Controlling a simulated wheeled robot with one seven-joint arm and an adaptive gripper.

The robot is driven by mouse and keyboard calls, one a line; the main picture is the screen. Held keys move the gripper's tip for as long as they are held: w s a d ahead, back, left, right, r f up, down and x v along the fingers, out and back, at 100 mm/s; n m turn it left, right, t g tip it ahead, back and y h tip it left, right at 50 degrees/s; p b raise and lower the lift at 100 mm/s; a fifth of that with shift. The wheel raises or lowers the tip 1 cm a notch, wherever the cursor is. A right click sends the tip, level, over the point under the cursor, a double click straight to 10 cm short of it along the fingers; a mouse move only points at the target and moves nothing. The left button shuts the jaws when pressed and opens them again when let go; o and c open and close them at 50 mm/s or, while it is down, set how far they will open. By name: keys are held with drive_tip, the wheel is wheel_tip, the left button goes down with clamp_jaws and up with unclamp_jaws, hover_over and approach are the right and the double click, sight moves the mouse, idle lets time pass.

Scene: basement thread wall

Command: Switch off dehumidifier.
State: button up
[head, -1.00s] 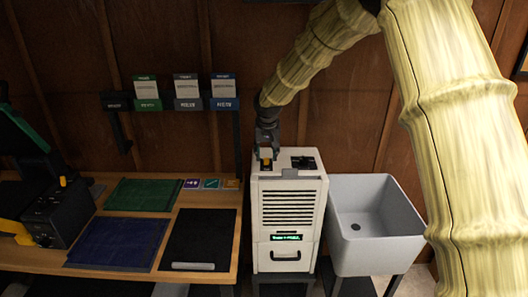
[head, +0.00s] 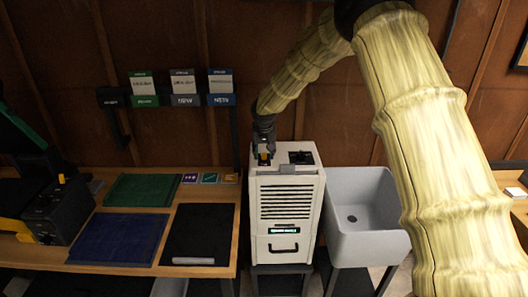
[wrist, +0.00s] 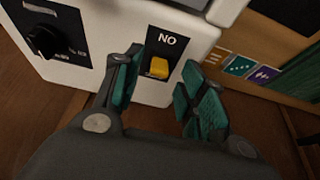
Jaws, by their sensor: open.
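The dehumidifier (head: 287,205) is a white box with a dark front grille and a lit green display (head: 284,231). My gripper (head: 264,152) is above the left side of its top. I cannot tell whether a fingertip touches the switch. A black dial (wrist: 45,40) is on another dark panel to the left.
A grey sink (head: 365,215) stands close to the right of the dehumidifier. A wooden bench (head: 228,222) with green, blue and black mats is at the left. Card holders (head: 180,100) hang on the wall above it.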

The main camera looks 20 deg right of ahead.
drive_tip(key=shift+x, duration=0.85)
clamp_jaws()
